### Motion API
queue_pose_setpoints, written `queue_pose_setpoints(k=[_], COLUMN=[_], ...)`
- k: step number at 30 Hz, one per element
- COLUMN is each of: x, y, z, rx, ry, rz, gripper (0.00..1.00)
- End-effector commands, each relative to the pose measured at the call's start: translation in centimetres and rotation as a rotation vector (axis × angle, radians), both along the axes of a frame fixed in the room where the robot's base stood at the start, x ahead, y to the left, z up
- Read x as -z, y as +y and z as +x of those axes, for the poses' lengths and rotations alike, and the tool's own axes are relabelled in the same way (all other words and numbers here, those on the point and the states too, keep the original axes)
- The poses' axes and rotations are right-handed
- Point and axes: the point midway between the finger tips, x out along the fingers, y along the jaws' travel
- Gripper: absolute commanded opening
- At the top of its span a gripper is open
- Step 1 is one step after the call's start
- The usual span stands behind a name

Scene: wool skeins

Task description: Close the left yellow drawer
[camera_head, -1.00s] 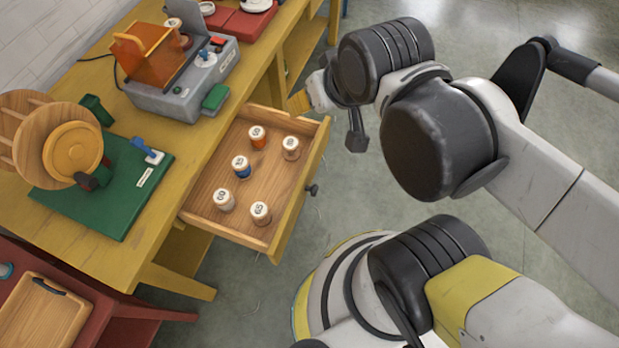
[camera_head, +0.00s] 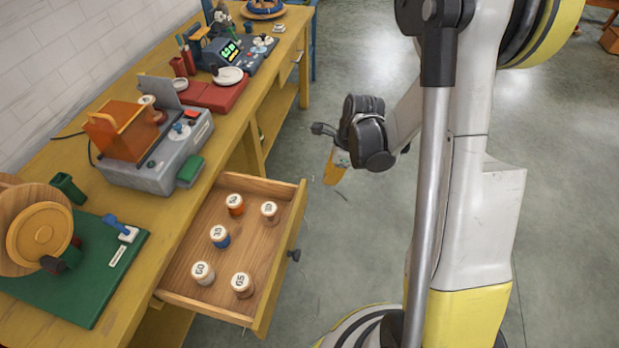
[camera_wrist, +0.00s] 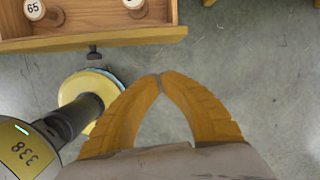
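The left yellow drawer (camera_head: 281,262) is pulled out from the yellow workbench, with a dark round knob (camera_head: 294,255) on its front. Several numbered spools lie inside, including an orange one (camera_head: 235,205) and a blue one (camera_head: 220,237). My gripper (camera_head: 334,170) is in the air to the right of the drawer front, apart from it, fingers pointing down. In the wrist view, the drawer front (camera_wrist: 110,39) and knob (camera_wrist: 93,54) are at the upper left. The yellow fingertips (camera_wrist: 160,79) meet there, with nothing between them.
The yellow workbench (camera_head: 62,167) carries a grey machine with an orange bin (camera_head: 124,130) and a green mat (camera_head: 83,298) left of the drawer. A dark blue device stands farther back. The grey floor (camera_head: 340,240) in front of the drawer is clear apart from my base.

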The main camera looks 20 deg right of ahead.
Motion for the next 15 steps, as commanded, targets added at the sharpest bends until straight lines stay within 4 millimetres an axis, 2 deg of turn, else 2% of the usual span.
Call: queue_pose_setpoints(k=[1,4,11,15], x=[1.1,2.2,4.8,7.7], y=[-0.3,-0.4,-0.1,0.5], z=[0.1,0.0,0.3,0.7], rx=[0.046,0.105,0.122,0.120], ry=[0.017,0.041,0.048,0.046], rz=[0.016,0.036,0.040,0.040], gripper=[0.00,0.00,0.00,0.00])
